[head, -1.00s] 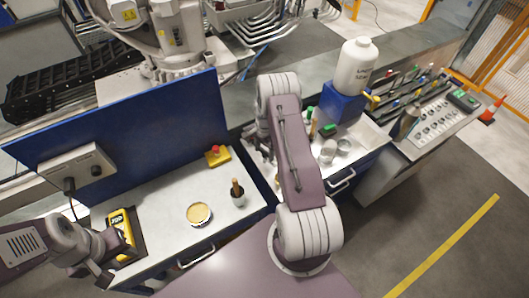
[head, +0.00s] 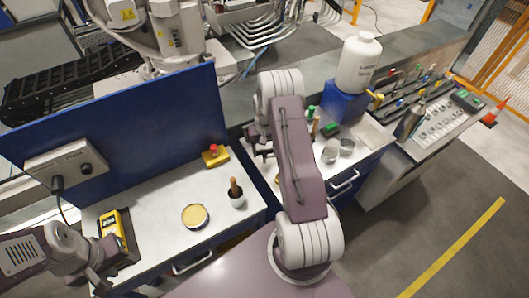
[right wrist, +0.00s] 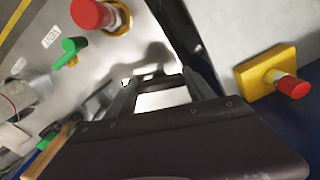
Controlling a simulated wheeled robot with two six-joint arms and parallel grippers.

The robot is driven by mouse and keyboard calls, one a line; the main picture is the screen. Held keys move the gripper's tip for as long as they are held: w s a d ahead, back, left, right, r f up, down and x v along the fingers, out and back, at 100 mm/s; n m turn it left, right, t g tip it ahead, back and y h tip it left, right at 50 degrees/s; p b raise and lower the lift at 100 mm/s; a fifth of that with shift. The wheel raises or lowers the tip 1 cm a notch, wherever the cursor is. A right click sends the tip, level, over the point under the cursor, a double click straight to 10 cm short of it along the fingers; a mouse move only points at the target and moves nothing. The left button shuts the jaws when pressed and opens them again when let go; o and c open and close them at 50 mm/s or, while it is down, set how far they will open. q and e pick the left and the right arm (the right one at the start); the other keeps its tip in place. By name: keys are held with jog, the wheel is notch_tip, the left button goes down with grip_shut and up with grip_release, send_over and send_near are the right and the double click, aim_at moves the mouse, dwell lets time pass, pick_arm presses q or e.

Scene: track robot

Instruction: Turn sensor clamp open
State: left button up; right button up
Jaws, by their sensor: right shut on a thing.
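The sensor clamp cannot be made out for certain in either view. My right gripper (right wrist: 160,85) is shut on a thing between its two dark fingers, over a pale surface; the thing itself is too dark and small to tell. In the head view my right arm hides most of that gripper, which is at the gap between the two benches. A red knob on a brass ring (right wrist: 95,14) and a green handle (right wrist: 72,48) beside small labels show at upper left in the right wrist view. My left gripper (head: 102,280) is at lower left, near the yellow meter (head: 111,228); its jaws are unclear.
A yellow box with a red button (head: 215,156) stands at the left bench's back; it is at right in the right wrist view (right wrist: 265,78). A yellow-filled dish (head: 195,216) and a cup with a wooden handle (head: 236,194) are nearby. A blue panel (head: 120,130) rises behind.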

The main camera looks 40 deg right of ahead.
jog(key=shift+w+r+n+b, duration=0.1)
jog(key=shift+n+b, duration=0.3)
jog(key=shift+n, duration=1.5)
jog(key=shift+d, duration=0.1)
jog(key=o, duration=1.4)
jog(key=shift+r, duration=0.45)
notch_tip(320, 180, up, 8)
jog(key=shift+r+b, duration=0.1)
jog(key=shift+b, duration=1)
